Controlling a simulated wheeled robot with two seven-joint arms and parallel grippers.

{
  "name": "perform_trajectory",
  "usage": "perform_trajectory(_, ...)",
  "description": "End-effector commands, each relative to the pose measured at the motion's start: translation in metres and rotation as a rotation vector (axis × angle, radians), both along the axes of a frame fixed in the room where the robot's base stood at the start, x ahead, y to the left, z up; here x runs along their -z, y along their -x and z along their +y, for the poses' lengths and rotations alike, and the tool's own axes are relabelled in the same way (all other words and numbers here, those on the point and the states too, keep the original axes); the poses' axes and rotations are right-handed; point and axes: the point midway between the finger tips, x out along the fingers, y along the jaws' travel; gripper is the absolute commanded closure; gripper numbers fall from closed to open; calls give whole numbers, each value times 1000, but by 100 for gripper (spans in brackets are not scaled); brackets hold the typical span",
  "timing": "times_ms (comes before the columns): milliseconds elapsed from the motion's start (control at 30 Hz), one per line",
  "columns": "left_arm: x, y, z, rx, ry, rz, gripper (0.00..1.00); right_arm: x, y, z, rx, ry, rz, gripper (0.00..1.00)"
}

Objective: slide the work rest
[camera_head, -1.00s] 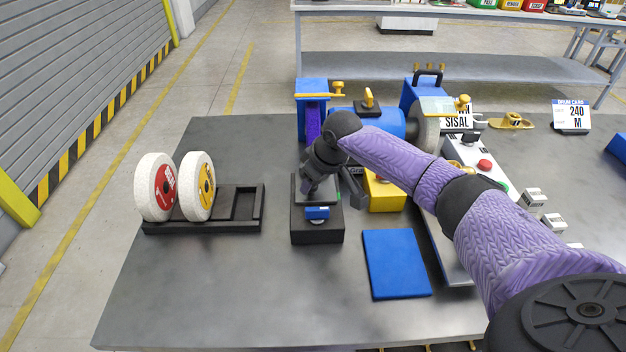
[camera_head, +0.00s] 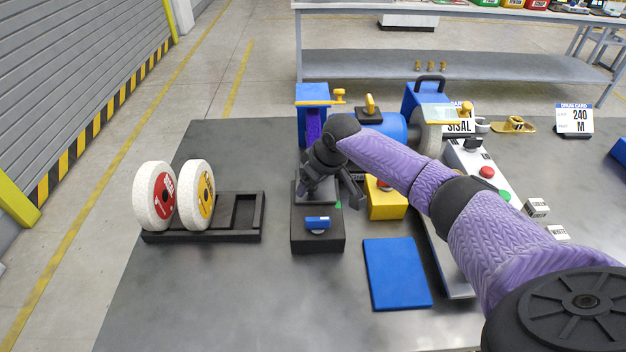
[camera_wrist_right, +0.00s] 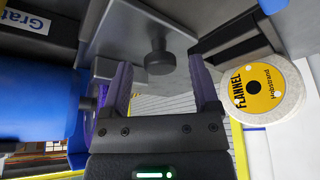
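The work rest is a grey plate (camera_head: 316,197) on a black base block (camera_head: 317,242), left of centre on the bench. A blue lever (camera_head: 317,223) sits on the base in front of the plate, and a green mark shows at its right edge. In the right wrist view the plate (camera_wrist_right: 125,35) carries a round black knob (camera_wrist_right: 160,60). My right gripper (camera_head: 305,190) is low over the plate. Its fingers (camera_wrist_right: 161,72) are open on either side of the knob, with visible gaps. My left gripper is not in view.
A blue grinder motor (camera_head: 385,128) with guards stands behind. A rack (camera_head: 250,212) with two white wheels is at left. A yellow box (camera_head: 388,207), blue mat (camera_head: 397,275) and control box (camera_head: 482,165) are at right. The front left bench is clear.

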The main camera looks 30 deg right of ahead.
Motion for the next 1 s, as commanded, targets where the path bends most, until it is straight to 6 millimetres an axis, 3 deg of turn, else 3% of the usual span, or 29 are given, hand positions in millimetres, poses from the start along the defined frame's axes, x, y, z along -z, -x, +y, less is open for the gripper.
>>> perform_trajectory(133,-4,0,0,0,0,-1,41,-8,2,-1,-1,0,-1,22)
perform_trajectory(400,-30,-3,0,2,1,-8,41,-70,26,-7,-1,2,-3,22)
perform_trajectory(500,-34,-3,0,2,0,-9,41,-85,33,-8,-1,1,0,22)
perform_trajectory(1000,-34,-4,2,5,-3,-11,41,-91,37,-9,0,0,0,22)
